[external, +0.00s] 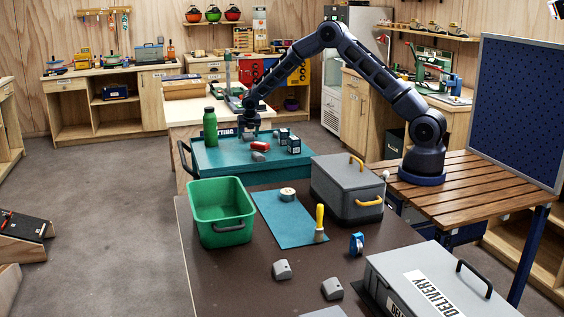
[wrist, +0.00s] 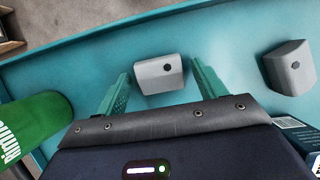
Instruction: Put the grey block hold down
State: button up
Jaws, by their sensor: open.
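A grey block hold (wrist: 158,73) with a dark bolt hole rests on the floor of the teal tray (wrist: 75,70). In the wrist view it lies between the fingertips of my gripper (wrist: 160,78), with a gap showing on the right side. My gripper (external: 248,127) is open above the left part of the tray (external: 222,163) in the external view, with the grey hold (external: 248,138) right under it. A second grey hold (wrist: 290,68) lies to the right in the wrist view. I cannot tell whether the fingers touch the first hold.
A green bottle (external: 210,126) stands left of my gripper. A red item (external: 260,146), another grey piece (external: 258,156) and dark boxes (external: 294,145) are in the tray. On the near table are a green bin (external: 220,205), a grey case (external: 345,185) and loose grey holds (external: 282,270).

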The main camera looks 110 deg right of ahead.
jog(key=w+a+r+m+t, duration=0.1)
jog(key=a+r+m, duration=0.3)
jog(key=a+r, duration=1.85)
jog(key=s+a+r+m+t, duration=0.1)
jog(key=s+a+r+m, duration=0.15)
jog(key=a+r, duration=0.5)
jog(key=s+a+r+m, duration=0.2)
jog(key=s+a+r, duration=0.2)
jog(key=a, duration=0.6)
jog(key=s+a+r+m+t+y, duration=0.2)
jog(key=s+a+r+m, duration=0.2)
jog(key=s+a, duration=0.9)
jog(key=s+a+f+m+y, duration=0.2)
jog(key=s+a+m, duration=0.3)
jog(key=s+a, duration=0.8)
jog(key=shift+s+f+t+y, duration=0.3)
jog(key=shift+s+f, duration=0.4)
jog(key=shift+s, duration=0.1)
jog(key=shift+w+a+m, duration=0.1)
jog(key=shift+w+m, duration=0.05)
jog(key=shift+m, duration=0.1)
jog(key=shift+c, duration=0.5)
